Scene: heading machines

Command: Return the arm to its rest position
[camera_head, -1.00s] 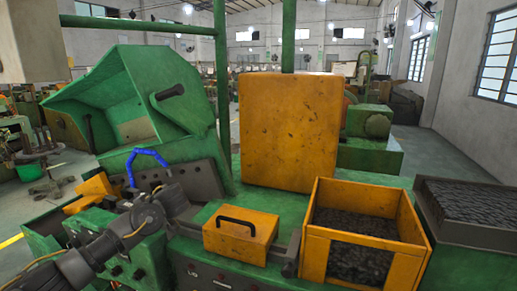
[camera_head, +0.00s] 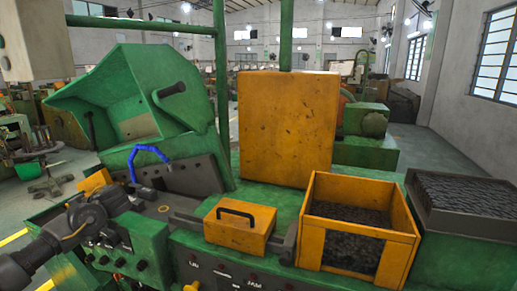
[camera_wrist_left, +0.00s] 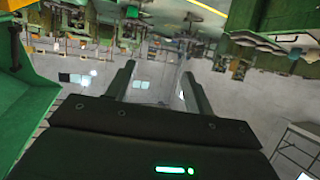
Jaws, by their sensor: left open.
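My left arm (camera_head: 45,250) comes in at the lower left of the head view, with its dark wrist in front of the green machine's control box. In the left wrist view my left gripper (camera_wrist_left: 157,72) shows two dark fingers standing apart with nothing between them. The fingers are not clear in the head view. My right arm and gripper are not in view.
A green machine (camera_head: 165,235) with a raised hood (camera_head: 140,95) fills the middle. It bears a yellow lidded box (camera_head: 240,238) and a tall yellow cover (camera_head: 287,125). A yellow bin (camera_head: 340,255) of dark parts stands right. Open floor lies far left.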

